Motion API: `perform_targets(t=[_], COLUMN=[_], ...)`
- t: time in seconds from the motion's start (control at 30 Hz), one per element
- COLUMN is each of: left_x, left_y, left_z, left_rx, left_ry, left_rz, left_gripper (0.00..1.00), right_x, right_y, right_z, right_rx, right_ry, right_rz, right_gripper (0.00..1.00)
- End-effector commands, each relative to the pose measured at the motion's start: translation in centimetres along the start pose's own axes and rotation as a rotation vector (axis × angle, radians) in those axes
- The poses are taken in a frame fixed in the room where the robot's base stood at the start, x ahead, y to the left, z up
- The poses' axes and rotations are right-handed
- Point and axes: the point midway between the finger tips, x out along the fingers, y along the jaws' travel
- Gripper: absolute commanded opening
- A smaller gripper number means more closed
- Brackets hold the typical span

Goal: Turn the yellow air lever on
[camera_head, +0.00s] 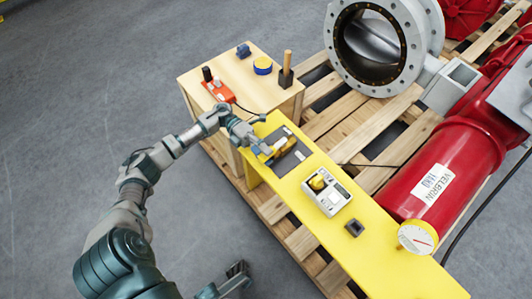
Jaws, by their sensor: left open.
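The yellow air lever (280,153) is small in the camera_head view. It is at an orange-yellow fitting on a dark plate, on top of the long yellow beam (375,237). My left gripper (263,149) reaches in from the left, and its open fingers are right at the lever's left end. I cannot tell whether they touch it, and they partly hide the lever. My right gripper (238,271) is low in the picture over the grey floor, well away from the beam. Its opening is too small to judge.
A control box (326,191) with a yellow knob sits on the beam. A wooden table (232,72) with small tools stands at the back left. A red actuator (450,160), a round gauge (417,237) and a large grey valve (330,45) occupy the right. The left floor is clear.

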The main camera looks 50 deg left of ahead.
Motion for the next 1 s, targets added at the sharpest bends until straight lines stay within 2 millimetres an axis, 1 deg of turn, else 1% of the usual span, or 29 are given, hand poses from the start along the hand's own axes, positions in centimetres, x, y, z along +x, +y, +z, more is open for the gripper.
perform_targets(t=[0.13,0.23,0.37,0.5,0.63,0.8,1.0], left_x=[-0.3,-1.5,-4.5,-8.1,-10.3,-11.8,-12.4], left_y=[-0.2,-0.2,-0.1,0.1,0.2,0.3,0.3], left_z=[0.1,0.1,0.2,0.2,0.2,0.2,0.1], left_rx=[0.002,0.001,0.001,0.0,0.0,-0.001,-0.001], left_ry=[-0.001,-0.003,-0.005,-0.007,-0.005,-0.003,0.0], left_rz=[0.001,0.002,0.0,-0.004,-0.005,-0.002,-0.002], left_gripper=[0.54,0.54,0.54,0.54,0.54,0.54,0.54], right_x=[0.0,0.0,0.0,0.0,0.0,0.0,-0.1], right_y=[0.1,0.1,0.0,-0.1,-0.1,0.0,0.1], right_z=[-0.4,-0.4,-0.4,-0.3,-0.3,-0.3,-0.4], right_rx=[0.001,0.001,0.0,0.0,0.0,0.001,0.001], right_ry=[0.005,0.004,0.003,0.002,0.002,0.003,0.003], right_rz=[-0.003,-0.002,-0.002,-0.003,-0.002,-0.001,0.0], right_gripper=[0.4,0.4,0.4,0.4,0.4,0.4,0.4])
